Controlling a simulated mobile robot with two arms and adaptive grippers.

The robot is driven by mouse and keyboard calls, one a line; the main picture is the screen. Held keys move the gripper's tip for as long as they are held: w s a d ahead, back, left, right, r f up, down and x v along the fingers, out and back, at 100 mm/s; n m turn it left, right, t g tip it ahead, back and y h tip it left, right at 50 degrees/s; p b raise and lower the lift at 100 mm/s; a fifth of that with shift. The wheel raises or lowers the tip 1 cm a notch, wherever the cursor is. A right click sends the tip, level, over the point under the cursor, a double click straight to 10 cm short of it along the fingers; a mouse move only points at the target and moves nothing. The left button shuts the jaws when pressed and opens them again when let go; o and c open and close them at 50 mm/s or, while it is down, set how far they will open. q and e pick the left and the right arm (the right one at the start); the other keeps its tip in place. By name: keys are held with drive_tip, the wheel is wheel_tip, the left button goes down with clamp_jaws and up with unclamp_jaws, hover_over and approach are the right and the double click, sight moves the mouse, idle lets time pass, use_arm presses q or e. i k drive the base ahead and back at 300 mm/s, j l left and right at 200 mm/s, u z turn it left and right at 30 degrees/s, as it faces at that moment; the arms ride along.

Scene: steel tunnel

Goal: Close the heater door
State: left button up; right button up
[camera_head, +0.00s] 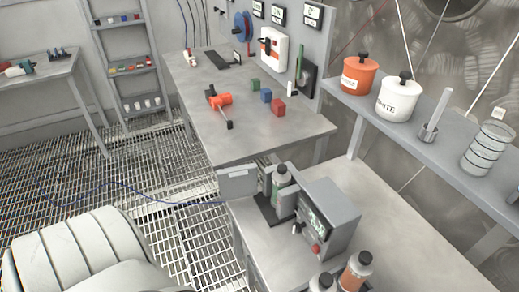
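The heater (334,213) is a grey box with a small display and a red knob, standing on the near grey bench. Its door seems to be the pale flat panel with a small label (238,181), which stands out to the left, swung open. A bottle with a grey cap (281,178) stands between the panel and the box, above a dark base plate. The hinge and the inside of the heater are partly hidden. Neither of my grippers is in view.
Orange-labelled bottles (356,271) stand at the near edge of the bench. A shelf at right holds an orange canister (359,77) and a white canister (398,100). A larger table (245,140) with small blocks is behind. A padded pale thing (80,255) is at lower left.

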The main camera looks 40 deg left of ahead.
sight(237, 183)
drive_tip(key=j+z, duration=1.45)
drive_tip(key=k+j, duration=0.2)
drive_tip(key=j, duration=0.25)
drive_tip(key=k+j+z, duration=0.1)
drive_tip(key=j, duration=0.35)
drive_tip(key=k+j+z, duration=0.1)
drive_tip(key=k+j, duration=0.15)
drive_tip(key=j, duration=0.2)
drive_tip(key=k+j, duration=0.25)
drive_tip(key=j, duration=0.15)
drive_tip(key=k+j+z, duration=0.1)
drive_tip(key=j, duration=0.35)
drive_tip(key=k+j, duration=0.1)
drive_tip(key=k, duration=0.25)
drive_tip(key=k+l+z, duration=0.15)
drive_tip(key=k, duration=0.55)
